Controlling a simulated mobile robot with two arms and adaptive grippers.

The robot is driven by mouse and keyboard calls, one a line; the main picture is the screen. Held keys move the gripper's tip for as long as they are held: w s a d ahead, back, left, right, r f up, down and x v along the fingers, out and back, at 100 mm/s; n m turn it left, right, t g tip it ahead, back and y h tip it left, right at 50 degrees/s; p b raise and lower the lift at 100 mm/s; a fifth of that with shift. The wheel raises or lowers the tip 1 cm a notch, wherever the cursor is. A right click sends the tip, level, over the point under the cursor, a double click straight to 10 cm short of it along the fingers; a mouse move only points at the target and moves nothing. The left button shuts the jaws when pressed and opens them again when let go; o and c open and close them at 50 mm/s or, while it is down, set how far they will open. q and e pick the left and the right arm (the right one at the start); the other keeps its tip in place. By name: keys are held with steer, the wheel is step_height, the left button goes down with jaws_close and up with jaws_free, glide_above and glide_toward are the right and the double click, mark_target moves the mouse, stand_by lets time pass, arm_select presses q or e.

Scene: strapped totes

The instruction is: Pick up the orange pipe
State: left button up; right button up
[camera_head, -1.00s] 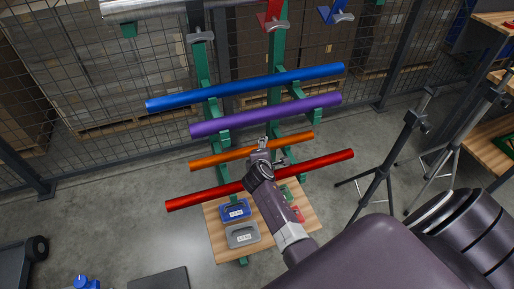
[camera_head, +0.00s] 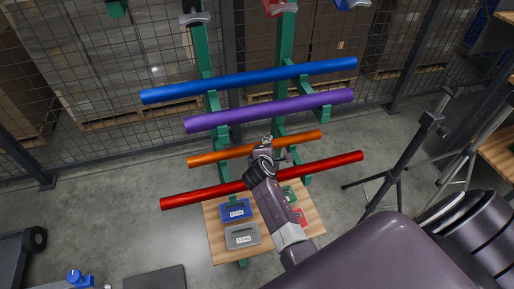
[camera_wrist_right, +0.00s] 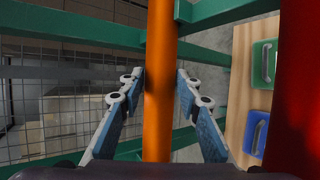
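The orange pipe (camera_head: 215,156) lies slightly tilted across green rack arms, between the purple pipe and the red pipe. My right gripper (camera_head: 267,142) reaches it from the front, near the middle of its length, and hides part of it. In the right wrist view the orange pipe (camera_wrist_right: 159,60) runs upright between the two fingers of my right gripper (camera_wrist_right: 160,78). The fingertips sit against both sides of the pipe, with no clear gap. My left gripper is out of view.
The purple pipe (camera_head: 232,116) and blue pipe (camera_head: 235,82) lie above on the green rack. The red pipe (camera_head: 205,194) lies just below, under my right forearm. A wooden board (camera_head: 222,254) holds several coloured weights. Black tripods (camera_head: 405,150) stand to the right.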

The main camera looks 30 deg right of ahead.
steer(key=shift+d+f, duration=0.1)
steer(key=shift+f, duration=0.05)
jaws_close()
steer(key=shift+r, duration=0.2)
step_height(320, 180, up, 10)
steer(key=shift+w+f+p, duration=0.1)
steer(key=shift+p, duration=0.55)
